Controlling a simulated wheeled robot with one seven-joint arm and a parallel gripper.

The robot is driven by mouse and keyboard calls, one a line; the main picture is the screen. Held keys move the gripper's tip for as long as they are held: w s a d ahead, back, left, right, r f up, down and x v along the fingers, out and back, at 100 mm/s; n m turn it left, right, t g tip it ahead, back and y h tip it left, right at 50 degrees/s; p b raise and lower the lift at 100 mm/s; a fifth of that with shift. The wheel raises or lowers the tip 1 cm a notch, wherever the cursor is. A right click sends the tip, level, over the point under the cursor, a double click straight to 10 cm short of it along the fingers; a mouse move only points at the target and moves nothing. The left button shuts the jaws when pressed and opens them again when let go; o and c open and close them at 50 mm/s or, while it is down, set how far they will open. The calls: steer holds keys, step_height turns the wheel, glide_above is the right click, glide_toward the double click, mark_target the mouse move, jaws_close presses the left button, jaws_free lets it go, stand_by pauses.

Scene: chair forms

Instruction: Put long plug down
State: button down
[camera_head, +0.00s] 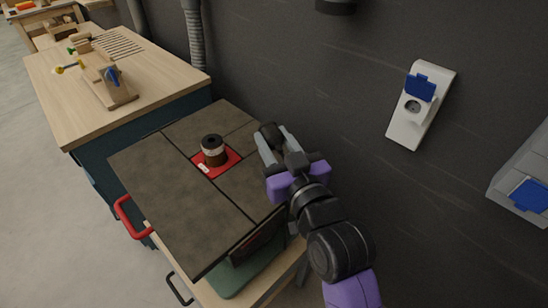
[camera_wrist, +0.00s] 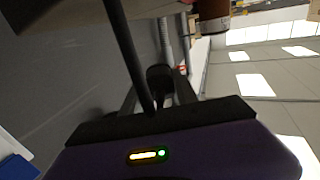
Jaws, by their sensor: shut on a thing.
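My gripper (camera_head: 275,146) is above the right side of the dark tiled table top and close to the dark wall. It is shut on a black plug (camera_head: 268,131), which sits between the fingertips. In the wrist view the plug (camera_wrist: 160,77) shows as a dark rounded end between the fingers. A dark cable-like strip (camera_wrist: 128,50) runs from the top of that view down to the gripper. I cannot tell whether the plug touches anything else. Its pins are not clear.
A brown and black spool (camera_head: 213,152) stands on a red square (camera_head: 222,167) on the dark table top (camera_head: 165,185). A wall socket with a raised blue lid (camera_head: 420,88) is at the right. A wooden workbench (camera_head: 135,62) stands behind. The table's left part is clear.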

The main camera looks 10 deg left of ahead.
steer(key=shift+f, duration=2.55)
steer(key=shift+f+b, duration=0.35)
steer(key=shift+b, duration=0.25)
steer(key=shift+f, duration=0.25)
steer(key=c, duration=0.9)
jaws_free()
steer(key=shift+r, duration=0.1)
